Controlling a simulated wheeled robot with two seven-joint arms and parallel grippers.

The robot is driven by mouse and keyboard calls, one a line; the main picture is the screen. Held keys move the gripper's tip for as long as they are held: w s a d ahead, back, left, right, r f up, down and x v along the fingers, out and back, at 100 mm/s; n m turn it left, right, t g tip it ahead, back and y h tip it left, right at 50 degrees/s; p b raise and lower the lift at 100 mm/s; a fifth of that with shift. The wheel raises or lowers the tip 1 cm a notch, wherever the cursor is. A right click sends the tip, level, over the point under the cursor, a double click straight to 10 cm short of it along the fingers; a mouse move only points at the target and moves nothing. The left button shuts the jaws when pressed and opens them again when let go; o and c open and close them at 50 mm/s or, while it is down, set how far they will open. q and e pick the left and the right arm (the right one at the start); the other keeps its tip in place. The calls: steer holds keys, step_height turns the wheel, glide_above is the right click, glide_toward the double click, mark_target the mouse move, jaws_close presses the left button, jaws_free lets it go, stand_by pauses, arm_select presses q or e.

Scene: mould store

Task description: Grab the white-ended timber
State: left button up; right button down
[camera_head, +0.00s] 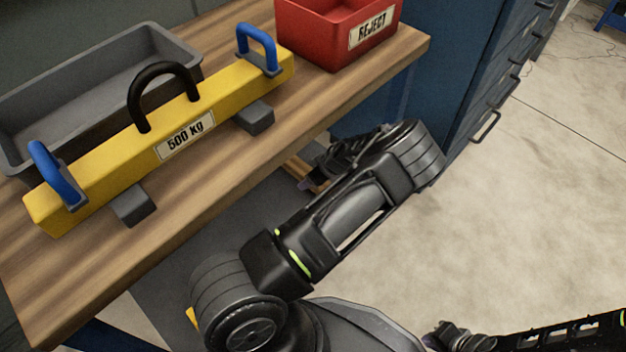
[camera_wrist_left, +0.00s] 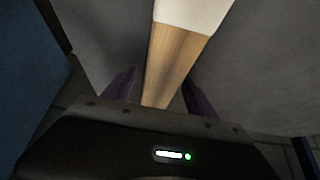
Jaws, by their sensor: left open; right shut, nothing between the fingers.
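The timber (camera_wrist_left: 172,62) shows in the left wrist view as a pale wooden bar with a white end (camera_wrist_left: 194,12) at the top of the picture. My left gripper (camera_wrist_left: 158,78) is open, with one purple finger on each side of the bar; I cannot tell how deep the bar sits between them. In the head view, a small piece of pale wood (camera_head: 296,167) shows below the bench edge, and my left arm hides most of that area. My right gripper (camera_head: 434,338) is shut and empty at the bottom right, away from the timber.
A wooden bench (camera_head: 340,92) carries a yellow 500 kg lifting beam (camera_head: 110,165), a grey tray (camera_head: 185,50) and a red REJECT bin (camera_head: 312,38). A blue drawer cabinet (camera_head: 470,75) stands beyond the bench. The floor at right (camera_head: 540,190) is clear.

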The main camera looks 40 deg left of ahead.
arm_select(q)
steer(key=shift+c, duration=0.4)
jaws_close()
